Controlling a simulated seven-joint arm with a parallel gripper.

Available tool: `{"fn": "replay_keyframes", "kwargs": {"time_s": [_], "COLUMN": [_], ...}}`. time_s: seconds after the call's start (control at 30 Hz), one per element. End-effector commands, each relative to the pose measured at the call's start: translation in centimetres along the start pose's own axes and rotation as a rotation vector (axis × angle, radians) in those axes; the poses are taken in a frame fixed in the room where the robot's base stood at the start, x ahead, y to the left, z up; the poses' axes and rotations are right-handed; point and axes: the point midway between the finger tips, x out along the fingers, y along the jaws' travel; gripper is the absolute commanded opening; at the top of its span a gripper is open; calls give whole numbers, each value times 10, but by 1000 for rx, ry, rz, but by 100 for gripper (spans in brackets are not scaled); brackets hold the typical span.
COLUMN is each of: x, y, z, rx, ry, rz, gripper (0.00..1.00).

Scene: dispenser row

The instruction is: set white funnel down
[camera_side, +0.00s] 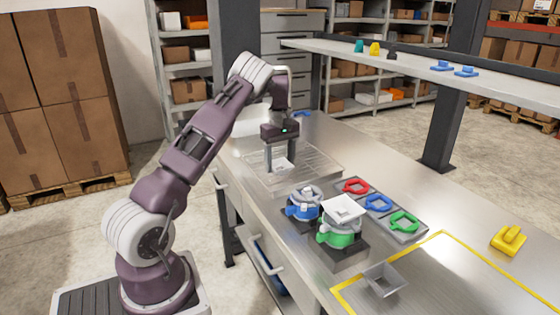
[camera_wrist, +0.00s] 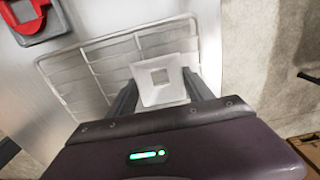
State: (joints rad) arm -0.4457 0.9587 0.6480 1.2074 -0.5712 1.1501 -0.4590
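The white funnel (camera_side: 281,164), a square piece, sits between the two fingers of my gripper (camera_side: 281,169). In the wrist view the white funnel (camera_wrist: 148,91) shows a square opening, and the fingers of my gripper (camera_wrist: 161,77) lie against its two sides. My gripper appears shut on it. It is low over the wire rack (camera_side: 322,163), which also shows in the wrist view (camera_wrist: 75,75). Whether the funnel touches the rack is unclear.
A blue dispenser (camera_side: 304,204) and a green dispenser (camera_side: 338,236) with a white square top (camera_side: 343,208) stand nearby. Red, blue and green rings (camera_side: 404,222) lie in a tray. A grey funnel (camera_side: 384,281) and a yellow handled piece (camera_side: 509,240) are at the right.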

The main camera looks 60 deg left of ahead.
Motion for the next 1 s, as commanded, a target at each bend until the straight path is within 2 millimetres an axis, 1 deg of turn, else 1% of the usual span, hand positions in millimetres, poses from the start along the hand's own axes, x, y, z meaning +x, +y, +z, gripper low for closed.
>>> {"fn": "replay_keyframes", "kwargs": {"time_s": [0.03, 0.1, 0.37, 0.47, 0.57, 0.8, 0.9, 1.0], "x": [0, 0, 0, -4, -21, -85, -106, -118], "y": [0, 0, 0, 0, 1, 1, 0, 0], "z": [0, 0, 0, 0, -1, -1, -1, -1], "rx": [0, 0, 0, 0, 1, 1, 0, 0], "ry": [0, 0, 0, 1, 2, 3, 2, 1], "rz": [0, 0, 0, 1, 3, 2, 2, 0], "gripper": [68, 81, 82, 82, 82, 82, 82, 82]}}
